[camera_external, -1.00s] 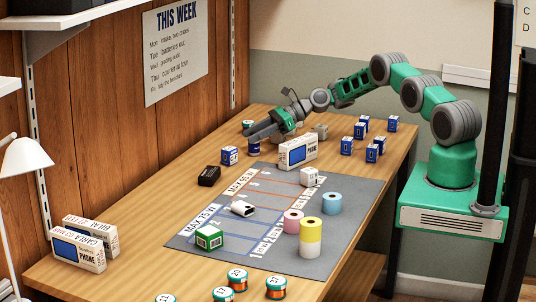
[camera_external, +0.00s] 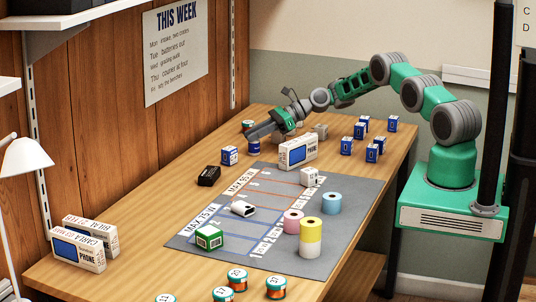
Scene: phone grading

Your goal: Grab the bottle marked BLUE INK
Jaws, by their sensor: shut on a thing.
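A small dark blue bottle (camera_external: 254,148) with a pale band stands at the far left part of the table, left of the white phone box. I cannot read its label, so the words BLUE INK cannot be confirmed. My gripper (camera_external: 254,136) reaches in from the right and is shut on this bottle at its top. The gripper's fingers hide the upper part of the bottle. The bottle looks upright and at table level; I cannot tell if it is touching the table.
A blue-and-white box (camera_external: 229,155) and a black item (camera_external: 208,176) stand close by on the left. A green-and-white spool (camera_external: 248,125) is behind. The phone box (camera_external: 298,152) is to the right. Several blue boxes (camera_external: 346,145) stand farther right. A grey mat (camera_external: 300,262) holds rolls.

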